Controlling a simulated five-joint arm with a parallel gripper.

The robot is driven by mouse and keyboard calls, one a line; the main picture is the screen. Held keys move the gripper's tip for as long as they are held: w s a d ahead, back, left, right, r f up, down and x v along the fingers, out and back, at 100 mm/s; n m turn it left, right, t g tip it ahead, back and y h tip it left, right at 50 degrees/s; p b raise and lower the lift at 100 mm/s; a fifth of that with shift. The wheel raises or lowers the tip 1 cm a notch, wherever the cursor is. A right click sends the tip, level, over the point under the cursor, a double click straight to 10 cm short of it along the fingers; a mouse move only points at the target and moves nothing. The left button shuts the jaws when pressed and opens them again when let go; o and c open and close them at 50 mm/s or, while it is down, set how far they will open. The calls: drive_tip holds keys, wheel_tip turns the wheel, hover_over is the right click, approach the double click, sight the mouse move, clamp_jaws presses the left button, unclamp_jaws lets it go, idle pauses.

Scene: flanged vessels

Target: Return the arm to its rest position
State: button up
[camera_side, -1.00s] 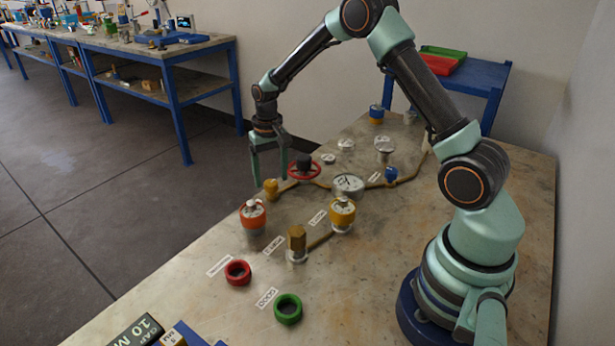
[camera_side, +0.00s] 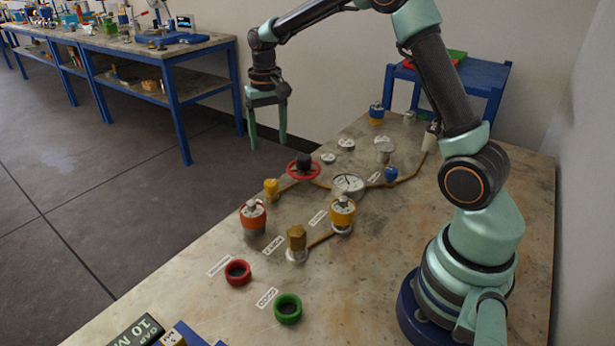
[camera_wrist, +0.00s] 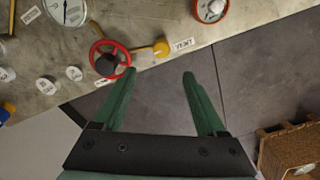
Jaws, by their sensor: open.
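My gripper (camera_side: 268,145) is open and empty in the side view. It hangs with its fingers down, high up and beyond the table's far left edge. In the wrist view its two green fingers (camera_wrist: 158,72) are spread with nothing between them. The red handwheel (camera_side: 304,168) stands on the pipework to the right of and below the gripper. It also shows in the wrist view (camera_wrist: 122,47), just beyond the left fingertip. My arm is raised and stretched out over the table.
A pressure gauge (camera_side: 348,183), an orange vessel (camera_side: 253,217), a yellow vessel (camera_side: 342,213) and a brass hex fitting (camera_side: 297,240) stand on the table. A red ring (camera_side: 237,272) and a green ring (camera_side: 288,308) lie in front. A blue bench (camera_side: 170,75) stands behind at left.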

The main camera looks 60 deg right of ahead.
drive_tip(key=s+a+r+n+t, duration=0.2)
drive_tip(key=s+a+r, duration=0.2)
drive_tip(key=s, duration=0.5)
drive_tip(key=s+a+r+n+t, duration=0.3)
drive_tip(key=s+a+r, duration=0.1)
drive_tip(key=s, duration=0.5)
drive_tip(key=shift+s+a+r+n, duration=0.3)
drive_tip(key=shift+s+a+r, duration=0.1)
drive_tip(key=shift+r, duration=0.35)
